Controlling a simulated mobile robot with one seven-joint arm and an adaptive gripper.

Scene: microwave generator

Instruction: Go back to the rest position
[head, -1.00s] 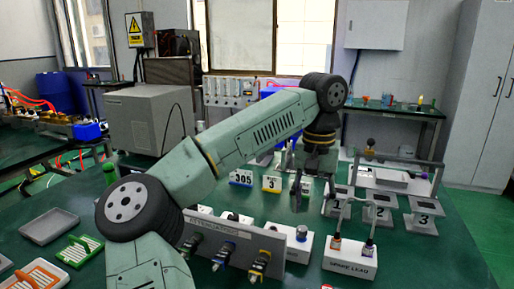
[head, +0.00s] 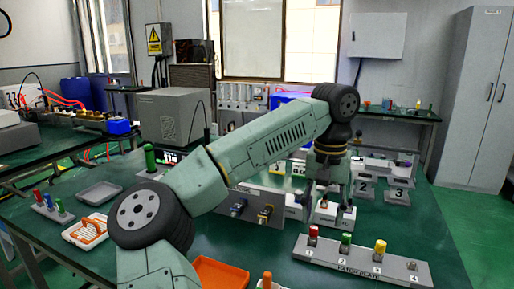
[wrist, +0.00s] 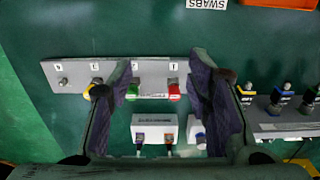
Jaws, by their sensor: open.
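My gripper (head: 325,192) hangs down from the green arm over the bench. In the wrist view my gripper (wrist: 160,68) has its two dark fingers wide apart with nothing held between them. The white spare lead block (head: 325,215) with its leads is below and beside the gripper in the head view, and the block (wrist: 155,127) lies between the fingers' lines in the wrist view. I cannot tell the exact height above it. The arm is bent, with its elbow at the left and its wrist reaching over the bench.
The patch plate (head: 300,246) with coloured plugs stands in front of the gripper. A grey panel with connectors (head: 245,204) is at its left, and numbered stands (head: 398,190) are behind right. An orange tray (head: 218,275) and a grey tray (head: 98,193) lie left. The bench's right side is clear.

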